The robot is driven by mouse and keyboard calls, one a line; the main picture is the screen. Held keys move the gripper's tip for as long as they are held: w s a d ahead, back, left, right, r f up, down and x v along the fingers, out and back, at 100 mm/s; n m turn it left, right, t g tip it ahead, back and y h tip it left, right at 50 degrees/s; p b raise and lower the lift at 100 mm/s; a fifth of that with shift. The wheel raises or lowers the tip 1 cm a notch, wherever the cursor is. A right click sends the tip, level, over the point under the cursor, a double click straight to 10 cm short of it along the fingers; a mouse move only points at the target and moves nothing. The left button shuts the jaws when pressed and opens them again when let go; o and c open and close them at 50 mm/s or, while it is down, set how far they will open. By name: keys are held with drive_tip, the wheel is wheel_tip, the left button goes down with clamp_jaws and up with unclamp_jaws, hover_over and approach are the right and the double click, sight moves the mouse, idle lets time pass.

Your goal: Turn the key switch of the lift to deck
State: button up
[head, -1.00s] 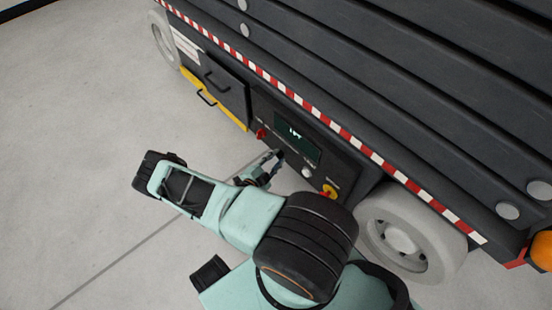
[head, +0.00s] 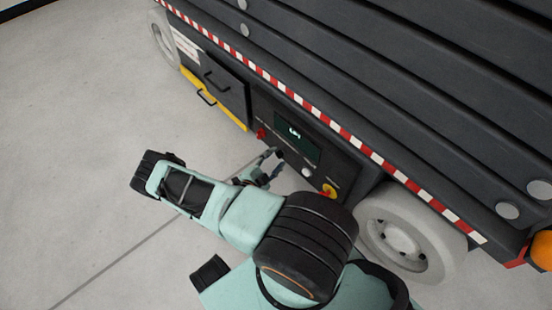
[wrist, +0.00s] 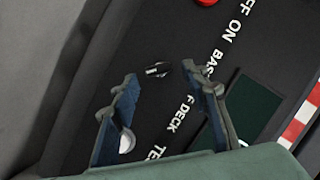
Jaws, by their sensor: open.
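The key switch (wrist: 157,69) is a small dark knob with a pale highlight on the lift's black control panel (wrist: 115,60). In the wrist view it sits between my fingertips, apart from both. The lettering BASE, OFF and DECK (wrist: 180,113) runs beside it, with OFF partly covered by a finger. The key's bar lies nearly level in the picture; which label it points at is not certain. My gripper (wrist: 160,79) is open and empty, one finger on either side of the key. In the head view my gripper (head: 275,164) is at the panel and the key cannot be made out.
The panel has a lit display (head: 297,133), a red knob (head: 260,133), a pale round button (head: 306,172) and a red-and-yellow stop button (head: 329,191). The floor at left is clear.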

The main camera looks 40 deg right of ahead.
drive_tip(key=v, duration=0.7)
idle(0.3)
